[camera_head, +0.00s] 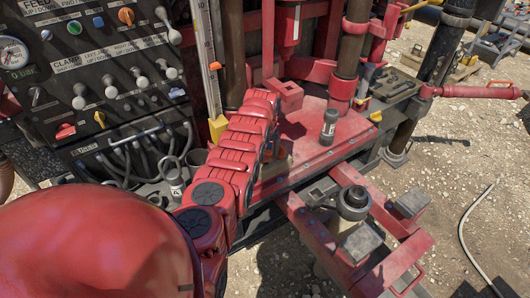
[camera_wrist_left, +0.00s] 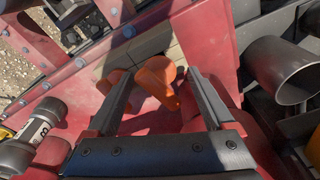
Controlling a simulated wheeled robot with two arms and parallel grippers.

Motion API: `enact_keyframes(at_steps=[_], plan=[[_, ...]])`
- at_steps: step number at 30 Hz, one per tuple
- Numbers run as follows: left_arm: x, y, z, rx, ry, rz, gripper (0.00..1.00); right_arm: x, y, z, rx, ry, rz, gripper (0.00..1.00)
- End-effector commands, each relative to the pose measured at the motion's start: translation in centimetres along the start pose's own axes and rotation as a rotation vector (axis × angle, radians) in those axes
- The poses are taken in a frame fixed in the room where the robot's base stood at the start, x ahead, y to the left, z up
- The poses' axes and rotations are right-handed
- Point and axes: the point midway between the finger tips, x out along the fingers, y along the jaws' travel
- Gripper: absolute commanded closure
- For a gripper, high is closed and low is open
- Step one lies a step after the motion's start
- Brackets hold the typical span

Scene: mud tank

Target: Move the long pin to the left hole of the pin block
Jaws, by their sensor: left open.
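My left gripper (camera_wrist_left: 156,76) is open in the left wrist view, its two dark fingers pointing up the picture. An orange pin-like piece (camera_wrist_left: 157,79) with a rounded head shows between the fingers, apart from both. A second orange piece (camera_wrist_left: 117,77) is partly hidden by the left finger. I cannot tell which is the long pin. A tan block (camera_wrist_left: 146,50) lies just beyond them and may be the pin block; no hole shows clearly. In the head view my red left arm covers most of this spot. My right gripper is not in view.
A labelled grey cylinder (camera_head: 329,127) stands on the red deck (camera_head: 310,146), right of my left arm; it also shows in the left wrist view (camera_wrist_left: 38,135). An open metal pipe (camera_wrist_left: 283,70) is right of the fingers. A lever panel (camera_head: 110,75) stands at the left.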

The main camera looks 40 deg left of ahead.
Motion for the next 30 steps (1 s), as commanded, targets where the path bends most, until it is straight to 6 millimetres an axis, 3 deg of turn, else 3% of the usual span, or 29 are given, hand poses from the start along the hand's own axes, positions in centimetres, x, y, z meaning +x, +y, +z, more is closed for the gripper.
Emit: enact_keyframes(at_steps=[5, 13, 22, 26, 30], plan=[[-0.4, 0.0, -0.1, 0.000, 0.001, 0.000, 0.13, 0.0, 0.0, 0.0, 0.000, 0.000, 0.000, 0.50], [-2.6, 0.1, -0.1, 0.000, 0.004, 0.002, 0.13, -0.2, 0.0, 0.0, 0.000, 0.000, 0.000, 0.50], [-8.7, 0.1, 0.0, 0.000, 0.006, 0.003, 0.13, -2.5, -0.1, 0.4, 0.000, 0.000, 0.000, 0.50], [-12.2, 0.1, -0.1, 0.000, 0.002, 0.001, 0.13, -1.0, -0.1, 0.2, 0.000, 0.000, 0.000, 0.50], [-14.5, 0.0, -0.1, 0.000, -0.003, -0.001, 0.13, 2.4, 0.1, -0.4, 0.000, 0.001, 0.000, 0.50]])
